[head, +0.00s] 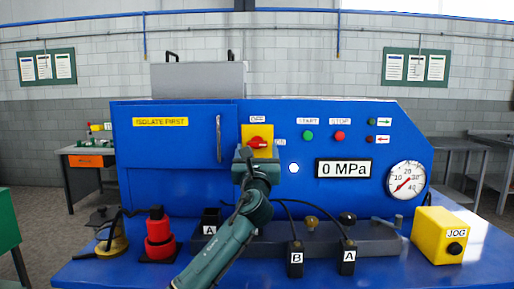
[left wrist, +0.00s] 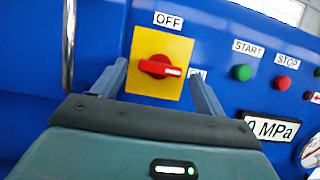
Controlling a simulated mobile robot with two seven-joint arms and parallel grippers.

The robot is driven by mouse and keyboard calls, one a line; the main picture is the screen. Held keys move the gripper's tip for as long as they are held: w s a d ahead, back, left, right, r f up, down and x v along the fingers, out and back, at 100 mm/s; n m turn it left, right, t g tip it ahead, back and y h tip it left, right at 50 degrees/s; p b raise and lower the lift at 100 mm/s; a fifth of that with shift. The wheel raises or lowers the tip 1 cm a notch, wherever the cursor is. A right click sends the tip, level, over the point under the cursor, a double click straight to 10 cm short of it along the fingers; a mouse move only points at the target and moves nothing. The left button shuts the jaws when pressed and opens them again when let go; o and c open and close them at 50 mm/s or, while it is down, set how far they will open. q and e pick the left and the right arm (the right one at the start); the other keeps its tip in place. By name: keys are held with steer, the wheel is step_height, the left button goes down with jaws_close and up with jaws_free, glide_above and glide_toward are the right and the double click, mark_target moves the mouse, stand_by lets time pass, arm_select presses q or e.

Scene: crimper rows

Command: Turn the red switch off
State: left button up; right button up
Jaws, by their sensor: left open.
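The red switch (head: 260,143) is a rotary handle on a yellow plate (head: 248,132) on the blue machine front. It also shows in the left wrist view (left wrist: 158,67), its handle lying nearly level with its white-marked end to the right, toward a partly hidden label. The OFF label (left wrist: 168,20) is above the plate. My left gripper (head: 257,154) is open just in front of and below the switch. In the left wrist view its fingers (left wrist: 157,72) stand either side of the yellow plate, with nothing held; contact with the handle cannot be told.
A green START button (head: 308,135), a red STOP button (head: 340,136), a 0 MPa display (head: 343,168) and a gauge (head: 406,180) are to the right. A door handle (head: 219,139) is to the left. A yellow JOG box (head: 436,235) stands at the right front.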

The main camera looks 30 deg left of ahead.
arm_select(q)
steer(key=shift+w+a+r, duration=0.25)
steer(key=shift+w+a, duration=0.05)
steer(key=shift+w, duration=0.15)
steer(key=shift+c, duration=0.5)
steer(key=c, duration=0.9)
